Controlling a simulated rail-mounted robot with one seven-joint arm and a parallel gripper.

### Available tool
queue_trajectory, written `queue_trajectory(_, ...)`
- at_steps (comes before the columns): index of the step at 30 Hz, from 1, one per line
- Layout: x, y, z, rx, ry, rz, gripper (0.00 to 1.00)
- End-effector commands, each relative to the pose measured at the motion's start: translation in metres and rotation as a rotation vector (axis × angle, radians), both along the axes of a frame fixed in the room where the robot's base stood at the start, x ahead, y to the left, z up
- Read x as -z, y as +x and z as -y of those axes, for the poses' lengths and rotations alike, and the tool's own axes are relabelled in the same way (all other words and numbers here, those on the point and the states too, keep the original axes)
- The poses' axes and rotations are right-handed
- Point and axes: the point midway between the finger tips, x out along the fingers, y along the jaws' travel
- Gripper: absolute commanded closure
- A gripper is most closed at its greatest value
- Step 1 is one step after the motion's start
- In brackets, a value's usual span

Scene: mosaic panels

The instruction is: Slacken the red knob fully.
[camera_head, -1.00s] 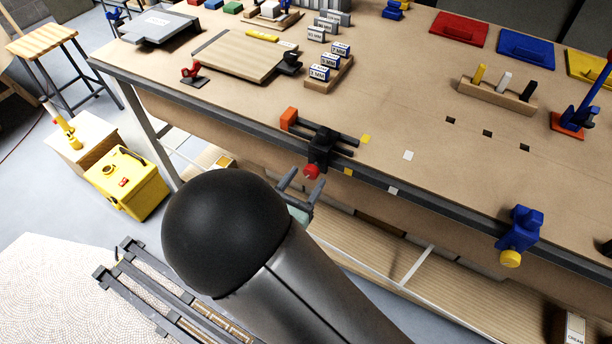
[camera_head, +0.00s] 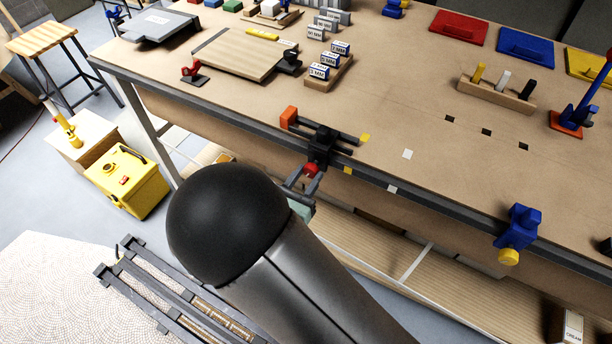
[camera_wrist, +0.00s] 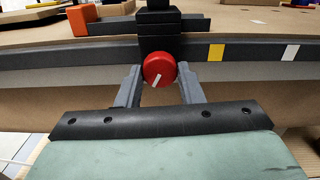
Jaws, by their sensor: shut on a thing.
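The red knob (camera_wrist: 159,70) sits on the front of a black clamp (camera_wrist: 158,30) at the workbench's front edge. It carries a white mark, which points down and slightly left in the wrist view. The knob (camera_head: 311,170) and the clamp (camera_head: 321,146) also show in the head view. My gripper (camera_wrist: 159,76) has one finger on each side of the knob and is shut on it. In the head view my gripper (camera_head: 303,180) is partly hidden behind my arm.
An orange block (camera_head: 288,117) sits at the clamp's left end. Yellow and white squares mark the bench edge to its right. A blue clamp with a yellow knob (camera_head: 509,257) is farther right. A shelf (camera_head: 385,250) lies below the bench top.

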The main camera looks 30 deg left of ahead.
Motion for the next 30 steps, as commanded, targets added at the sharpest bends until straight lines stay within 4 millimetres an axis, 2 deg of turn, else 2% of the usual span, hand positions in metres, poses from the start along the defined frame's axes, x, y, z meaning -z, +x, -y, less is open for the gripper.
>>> queue_trajectory(8, -0.0027, -0.0003, 0.0003, -0.001, -0.190, 0.010, 0.89)
queue_trajectory(30, -0.0031, -0.0006, 0.0016, -0.002, -0.891, 0.050, 0.89)
